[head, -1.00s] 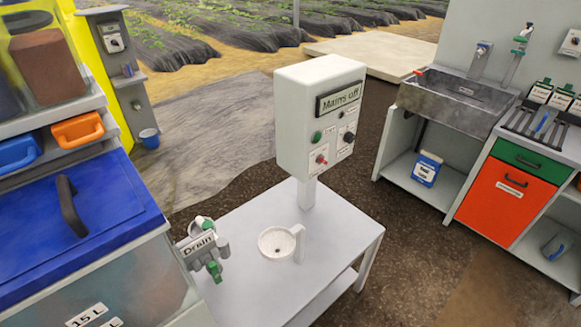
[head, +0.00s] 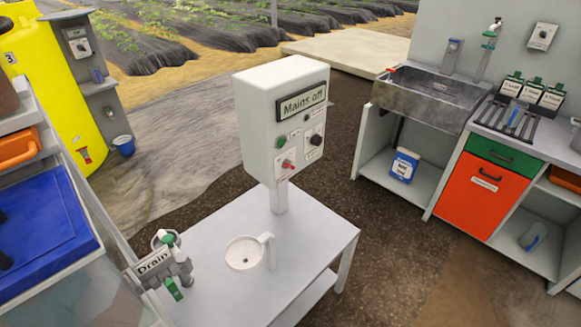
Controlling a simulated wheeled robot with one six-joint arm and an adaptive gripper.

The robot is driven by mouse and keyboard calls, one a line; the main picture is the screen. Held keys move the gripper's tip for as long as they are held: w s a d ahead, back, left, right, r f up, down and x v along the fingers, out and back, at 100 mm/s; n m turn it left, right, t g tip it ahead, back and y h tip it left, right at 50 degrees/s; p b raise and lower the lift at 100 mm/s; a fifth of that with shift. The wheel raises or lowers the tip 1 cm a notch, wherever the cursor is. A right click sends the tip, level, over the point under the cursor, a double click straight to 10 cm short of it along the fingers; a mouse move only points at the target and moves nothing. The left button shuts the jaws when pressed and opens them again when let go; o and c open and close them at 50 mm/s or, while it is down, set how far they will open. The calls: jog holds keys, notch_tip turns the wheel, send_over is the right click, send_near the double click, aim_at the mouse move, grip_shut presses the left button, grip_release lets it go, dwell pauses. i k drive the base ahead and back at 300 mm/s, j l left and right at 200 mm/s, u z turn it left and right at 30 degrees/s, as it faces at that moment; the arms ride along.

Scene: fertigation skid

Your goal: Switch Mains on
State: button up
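A white control box (head: 262,120) stands on a short post on a pale table in the head view. On the front below the display are a green button (head: 281,143), a red knob or switch (head: 288,164) and a black rotary knob (head: 316,140). Small labels sit beside the controls, too small to read surely. My gripper is not in the head view.
A blue-lidded bin (head: 45,235) is at left. A sink (head: 430,97) and red-fronted cabinet (head: 480,195) stand at right. Dark ground lies between.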

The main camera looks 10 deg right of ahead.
aim_at(286, 165)
jog(key=i+l+z, duration=0.1)
jog(key=i, duration=0.25)
jog(key=i+l+u, duration=0.1)
jog(key=l+u, duration=0.15)
jog(key=l, duration=0.25)
jog(key=l+u, duration=0.3)
jog(key=l, duration=0.2)
